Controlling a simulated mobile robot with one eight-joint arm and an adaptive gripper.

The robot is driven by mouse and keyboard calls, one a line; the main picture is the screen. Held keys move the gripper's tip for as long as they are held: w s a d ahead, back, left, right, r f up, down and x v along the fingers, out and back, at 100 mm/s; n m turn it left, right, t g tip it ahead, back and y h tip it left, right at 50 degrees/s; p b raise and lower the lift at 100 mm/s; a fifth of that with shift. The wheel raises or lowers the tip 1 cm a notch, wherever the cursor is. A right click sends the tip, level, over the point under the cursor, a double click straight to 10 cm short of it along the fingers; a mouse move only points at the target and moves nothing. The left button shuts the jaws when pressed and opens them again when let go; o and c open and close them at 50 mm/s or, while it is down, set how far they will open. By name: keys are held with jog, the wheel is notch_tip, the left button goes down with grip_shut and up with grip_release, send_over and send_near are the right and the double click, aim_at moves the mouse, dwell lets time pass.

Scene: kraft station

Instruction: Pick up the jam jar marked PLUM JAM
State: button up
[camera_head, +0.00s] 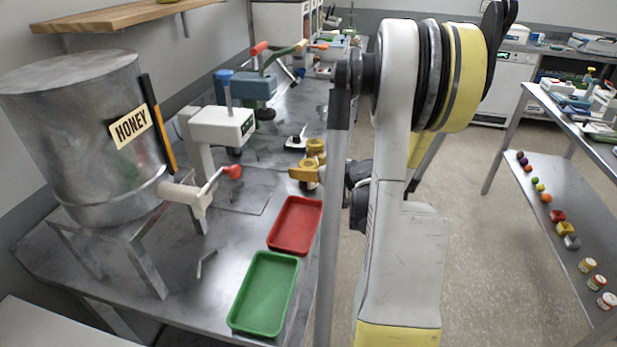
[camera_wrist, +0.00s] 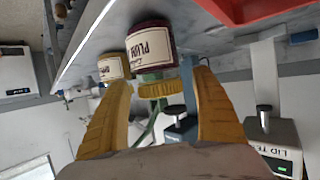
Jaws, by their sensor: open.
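The plum jam jar (camera_wrist: 150,47) shows in the wrist view, upside down in the picture, with a dark red body and a cream label reading "PLUM J...". A ridged gold lid (camera_wrist: 163,91) shows just below it, between my fingers. My gripper (camera_wrist: 163,80) is open, with one yellow finger on each side of the lid. The jar's body lies at and beyond the fingertips; I cannot tell whether they touch it. In the head view my gripper (camera_head: 303,173) is at the bench's right edge, small and partly hidden by my arm.
A second jar (camera_wrist: 112,67) with a cream label stands close to the left finger. A red tray (camera_head: 295,225) and a green tray (camera_head: 265,292) lie nearer on the bench. A white press (camera_head: 222,125) and the honey tank (camera_head: 80,140) stand left.

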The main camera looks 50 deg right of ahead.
jog(key=c, duration=1.5)
jog(key=shift+c, duration=0.2)
